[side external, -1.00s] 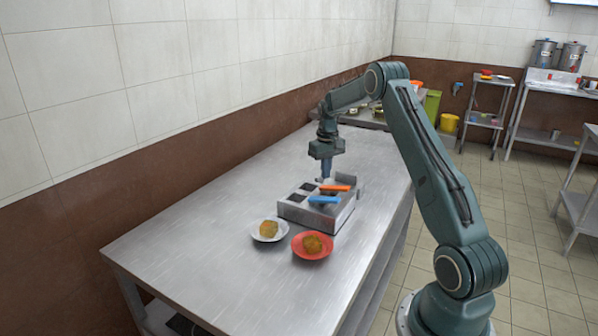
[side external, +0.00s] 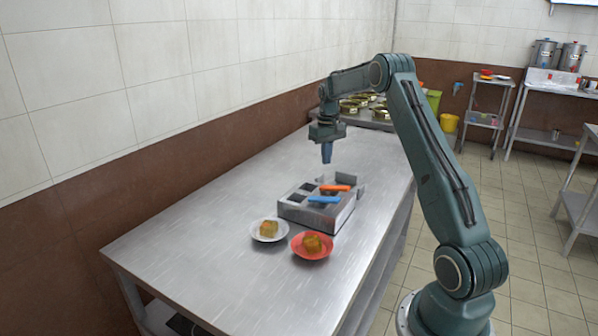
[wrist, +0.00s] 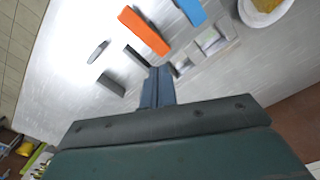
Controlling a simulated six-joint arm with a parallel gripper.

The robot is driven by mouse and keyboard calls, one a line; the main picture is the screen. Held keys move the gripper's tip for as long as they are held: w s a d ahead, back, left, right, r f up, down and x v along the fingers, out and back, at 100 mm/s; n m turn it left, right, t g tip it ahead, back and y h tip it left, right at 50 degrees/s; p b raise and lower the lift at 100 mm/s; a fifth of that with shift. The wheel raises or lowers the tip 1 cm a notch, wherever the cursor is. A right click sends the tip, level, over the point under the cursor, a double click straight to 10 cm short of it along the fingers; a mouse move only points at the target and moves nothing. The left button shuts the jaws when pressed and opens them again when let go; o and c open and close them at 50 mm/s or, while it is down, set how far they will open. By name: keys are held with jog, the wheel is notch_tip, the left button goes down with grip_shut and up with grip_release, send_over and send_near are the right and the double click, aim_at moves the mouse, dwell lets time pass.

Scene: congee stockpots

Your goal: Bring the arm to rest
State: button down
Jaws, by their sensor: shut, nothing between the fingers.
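My gripper (side external: 327,155) is shut and empty. It points down and hangs in the air above the far part of a grey compartment box (side external: 312,217) on the steel table. In the wrist view its shut fingers (wrist: 158,88) show in front of the box. An orange bar (side external: 335,188) and a blue bar (side external: 324,199) lie across the top of the box. They also show in the wrist view, the orange bar (wrist: 144,30) nearer the fingers and the blue bar (wrist: 190,9) at the top edge.
A white plate (side external: 257,237) and a red plate (side external: 300,254), each with a brownish piece of food, sit nearer the camera. The steel table (side external: 190,262) is clear around them. A tiled wall (side external: 150,85) runs along the left. Several gold-coloured pots (side external: 352,107) stand behind my arm.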

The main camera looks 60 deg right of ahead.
dwell(0.3)
jog(key=s+a+r+n+t+h, duration=0.1)
jog(key=s+a+r, duration=0.2)
jog(key=a+r, duration=0.7)
jog(key=s+a+r+n+t, duration=0.15)
jog(key=a+r, duration=0.45)
jog(key=a, duration=0.8)
jog(key=s+a+n+t, duration=0.1)
jog(key=s+a, duration=0.6)
jog(key=s, duration=0.3)
jog(key=s+a+f+n+t+y, duration=0.1)
jog(key=s+a+n+t, duration=0.1)
jog(key=s+a, duration=0.6)
jog(key=shift+s+f, duration=0.3)
jog(key=shift+s, duration=0.75)
jog(key=shift+n, duration=0.25)
